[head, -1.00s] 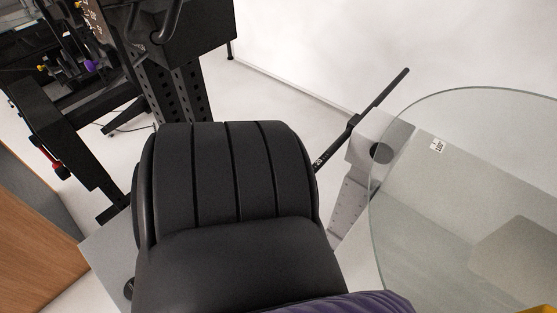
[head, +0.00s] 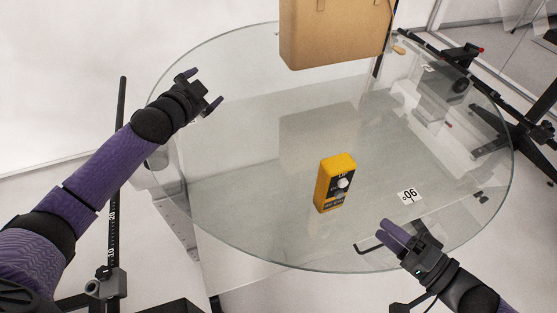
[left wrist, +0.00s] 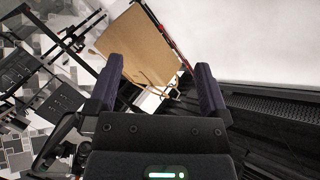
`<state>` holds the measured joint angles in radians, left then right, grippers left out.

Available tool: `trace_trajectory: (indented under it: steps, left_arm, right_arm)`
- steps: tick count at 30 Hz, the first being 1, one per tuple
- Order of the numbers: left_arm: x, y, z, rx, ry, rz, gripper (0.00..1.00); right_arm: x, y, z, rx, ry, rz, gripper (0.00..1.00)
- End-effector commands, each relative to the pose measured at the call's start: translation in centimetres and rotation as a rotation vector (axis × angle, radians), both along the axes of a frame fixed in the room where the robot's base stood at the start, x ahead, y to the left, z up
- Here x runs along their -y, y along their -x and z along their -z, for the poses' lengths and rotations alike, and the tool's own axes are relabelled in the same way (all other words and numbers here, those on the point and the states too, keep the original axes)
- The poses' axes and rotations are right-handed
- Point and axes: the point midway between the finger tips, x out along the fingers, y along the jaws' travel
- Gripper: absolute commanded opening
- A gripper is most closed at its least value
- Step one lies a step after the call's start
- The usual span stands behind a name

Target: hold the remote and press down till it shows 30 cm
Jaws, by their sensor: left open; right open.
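A yellow remote (head: 335,184) with a dark face and a pale round knob stands on the round glass turntable (head: 240,215) in the head view. My left gripper (head: 202,90) is open and empty over the far left edge of the glass, well apart from the remote. It also shows open in the left wrist view (left wrist: 160,80), with nothing between its fingers. My right gripper (head: 400,238) is open near the front right edge of the glass, to the right of the remote and not touching it. A vertical ruler (head: 113,215) with number marks stands at the left, partly behind my left arm.
A tan box-like object (head: 335,35) is at the back of the glass. Black stand parts (head: 520,125) are at the far right. The glass around the remote is clear.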

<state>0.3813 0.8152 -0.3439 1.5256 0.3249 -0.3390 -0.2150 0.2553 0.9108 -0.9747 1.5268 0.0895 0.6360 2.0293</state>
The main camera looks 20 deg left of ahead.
Motion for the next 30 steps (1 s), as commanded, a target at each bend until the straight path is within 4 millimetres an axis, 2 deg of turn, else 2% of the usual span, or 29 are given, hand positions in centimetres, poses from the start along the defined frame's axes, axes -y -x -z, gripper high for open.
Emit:
trace_trajectory:
  steps: [1, 3, 6, 9, 12, 16, 25, 30]
  left_arm:
    - [3.9, 0.8, 0.0, -0.036, 0.09, 0.098, 1.0]
    - [9.3, 2.8, 0.4, -0.116, 0.225, 0.233, 1.0]
    - [15.5, 6.4, 0.9, -0.248, 0.38, 0.396, 1.0]
    - [19.6, 10.0, 1.2, -0.368, 0.491, 0.514, 1.0]
    - [21.9, 12.4, 1.2, -0.449, 0.556, 0.584, 1.0]
    - [23.4, 13.4, 1.4, -0.491, 0.591, 0.618, 1.0]
    - [28.2, 9.7, 3.7, -0.491, 0.593, 0.619, 1.0]
    - [29.9, 8.3, 4.7, -0.491, 0.59, 0.617, 1.0]
  right_arm:
    - [0.0, 0.0, 0.0, 0.0, 0.0, 0.0, 0.59]
    - [0.0, 0.0, 0.0, 0.0, 0.0, 0.0, 0.59]
    - [0.0, 0.0, 0.0, 0.0, 0.0, 0.0, 0.59]
    - [0.0, 0.0, 0.0, 0.0, 0.0, 0.0, 0.59]
    - [0.0, 0.0, 0.0, 0.0, 0.0, 0.0, 0.59]
    - [0.0, 0.0, 0.0, 0.0, 0.0, 0.0, 0.59]
    - [0.0, 0.0, 0.0, 0.0, 0.0, 0.0, 0.59]
    - [0.0, 0.0, 0.0, 0.0, 0.0, 0.0, 0.59]
